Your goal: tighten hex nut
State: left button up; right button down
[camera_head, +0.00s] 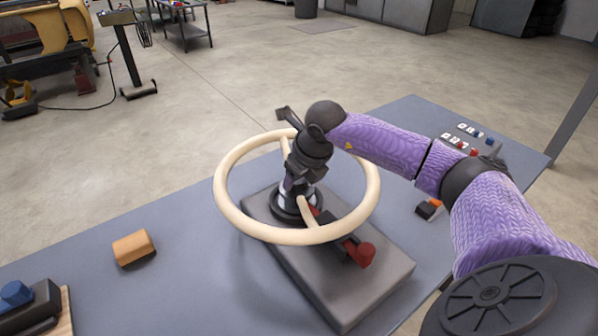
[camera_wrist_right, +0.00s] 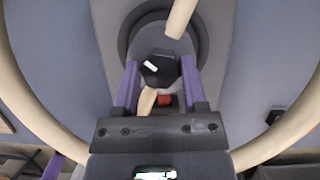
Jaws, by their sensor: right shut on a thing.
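The hex nut (camera_wrist_right: 159,69) is a dark six-sided piece at the hub of a cream handwheel (camera_head: 227,204), with a small white mark on its face. The wheel is mounted over a grey base block (camera_head: 340,300) on the table. My right gripper (camera_head: 294,190) points down into the middle of the wheel. In the right wrist view its two purple fingers (camera_wrist_right: 160,82) are shut on the nut from both sides. In the head view the nut is hidden by the gripper. My left gripper is in neither view.
The wheel's rim and spokes (camera_wrist_right: 178,18) surround my right gripper. A red-ended lever (camera_head: 361,253) lies under the rim. On the blue-grey table (camera_head: 190,300) are a tan block (camera_head: 133,248), a blue-topped device (camera_head: 15,295) and switch panels (camera_head: 462,143) at the right.

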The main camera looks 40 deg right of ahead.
jog(key=m+h+p, duration=0.1)
jog(key=m, duration=0.3)
jog(key=shift+a+m+h, duration=0.1)
jog(key=shift+m+h, duration=0.2)
jog(key=shift+h, duration=0.1)
jog(key=m+g, duration=0.1)
jog(key=m, duration=0.1)
jog(key=m+h+p, duration=0.1)
jog(key=m, duration=0.2)
jog(key=shift+w+a+g+h, duration=0.1)
jog(key=shift+g+h, duration=0.2)
jog(key=shift+g, duration=0.1)
jog(key=m+g, duration=0.1)
jog(key=m, duration=0.2)
jog(key=m+g+h, duration=0.1)
jog(key=m, duration=0.1)
jog(key=shift+w+m+p, duration=0.1)
jog(key=shift+m+p, duration=0.2)
jog(key=shift+m, duration=0.1)
jog(key=m+g, duration=0.1)
jog(key=m, duration=0.3)
jog(key=shift+g, duration=0.3)
jog(key=shift+m, duration=0.3)
jog(key=shift+c, duration=0.7)
grip_release()
